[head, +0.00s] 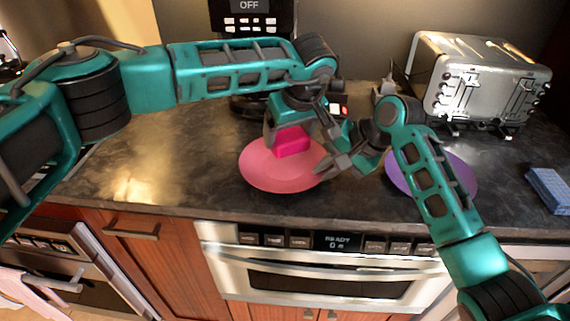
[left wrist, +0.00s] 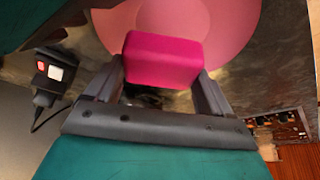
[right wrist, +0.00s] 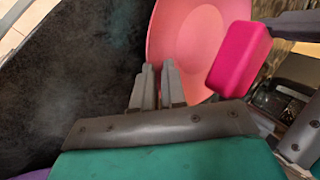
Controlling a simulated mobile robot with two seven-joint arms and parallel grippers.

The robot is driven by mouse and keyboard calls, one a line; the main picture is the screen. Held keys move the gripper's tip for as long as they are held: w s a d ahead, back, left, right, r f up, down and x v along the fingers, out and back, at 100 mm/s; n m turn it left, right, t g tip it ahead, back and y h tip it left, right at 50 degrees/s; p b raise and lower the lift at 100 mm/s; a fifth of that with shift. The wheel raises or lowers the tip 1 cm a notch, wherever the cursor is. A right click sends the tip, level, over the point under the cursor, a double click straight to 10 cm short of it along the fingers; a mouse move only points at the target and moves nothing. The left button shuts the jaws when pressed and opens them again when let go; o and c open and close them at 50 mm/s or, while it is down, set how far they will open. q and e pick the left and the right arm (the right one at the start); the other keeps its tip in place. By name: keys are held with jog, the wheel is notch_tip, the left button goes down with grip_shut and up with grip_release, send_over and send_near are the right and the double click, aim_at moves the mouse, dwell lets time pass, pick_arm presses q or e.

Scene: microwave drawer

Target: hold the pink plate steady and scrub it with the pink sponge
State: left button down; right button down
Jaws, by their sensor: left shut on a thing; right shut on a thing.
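The pink plate (head: 262,174) lies on the dark counter, left of the purple plate. The deep pink sponge (head: 292,141) is over the plate's far right part. My left gripper (head: 290,132) is shut on the sponge; the sponge sits between its fingers in the left wrist view (left wrist: 163,60). I cannot tell whether the sponge touches the plate. My right gripper (head: 325,168) is at the plate's right edge. Its fingers (right wrist: 157,80) are close together on the rim of the plate (right wrist: 190,45), beside the sponge (right wrist: 240,58).
A purple plate (head: 455,172) lies to the right, partly behind my right arm. A blue sponge (head: 550,188) is at the far right. A silver toaster (head: 480,82) stands at the back right. A coffee machine (head: 252,18) is behind my left arm. The counter's left part is clear.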

pick_arm(q)
jog(key=shift+r, duration=0.9)
pick_arm(e)
jog(key=shift+f, duration=0.2)
pick_arm(q)
jog(key=shift+a, duration=4.55)
pick_arm(e)
jog(key=c, duration=1.1)
grip_release()
jog(key=shift+r, duration=0.1)
jog(key=v, duration=1.2)
pick_arm(q)
jog(key=shift+d, duration=0.1)
